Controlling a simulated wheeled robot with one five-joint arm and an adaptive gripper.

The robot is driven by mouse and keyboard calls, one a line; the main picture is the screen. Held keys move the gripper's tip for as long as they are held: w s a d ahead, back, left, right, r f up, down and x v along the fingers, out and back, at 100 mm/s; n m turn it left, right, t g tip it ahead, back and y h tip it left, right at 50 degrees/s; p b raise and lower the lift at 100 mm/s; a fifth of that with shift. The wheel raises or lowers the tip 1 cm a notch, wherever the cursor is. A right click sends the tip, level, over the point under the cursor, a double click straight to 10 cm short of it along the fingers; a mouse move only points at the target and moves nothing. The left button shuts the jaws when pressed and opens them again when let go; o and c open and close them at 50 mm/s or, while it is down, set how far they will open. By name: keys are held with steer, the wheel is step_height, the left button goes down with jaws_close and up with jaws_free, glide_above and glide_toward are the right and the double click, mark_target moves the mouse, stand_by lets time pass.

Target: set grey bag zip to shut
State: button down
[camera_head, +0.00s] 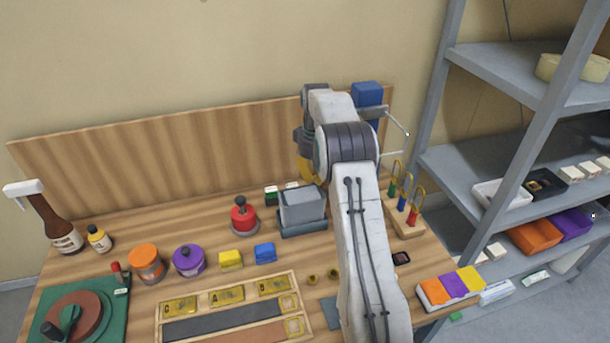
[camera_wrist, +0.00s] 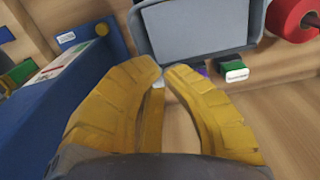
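No thing is plainly a grey bag with a zip. A grey block-shaped thing (camera_head: 302,206) stands in a dark grey tray at the back of the workbench. In the wrist view, a grey panel with a dark rim (camera_wrist: 203,28) lies beyond my fingertips; I cannot tell whether it is the same thing, and no zip shows on it. My gripper (camera_wrist: 164,74) has yellow fingers whose tips are nearly together. Nothing is clearly held between them. In the head view my arm hides most of the gripper, with only a yellow part beside the arm.
A blue case with a white label (camera_wrist: 65,95) fills the left of the wrist view, close to my finger. A red knobbed thing (camera_head: 243,217) stands left of the grey block. A hook stand (camera_head: 405,215) is to the right. Shelves (camera_head: 500,75) rise at the right.

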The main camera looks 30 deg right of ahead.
steer(key=shift+d, duration=0.15)
steer(key=c, duration=1.3)
jaws_free()
steer(key=shift+r, duration=0.1)
step_height(320, 180, up, 7)
steer(key=shift+f, duration=0.1)
steer(key=shift+r, duration=0.25)
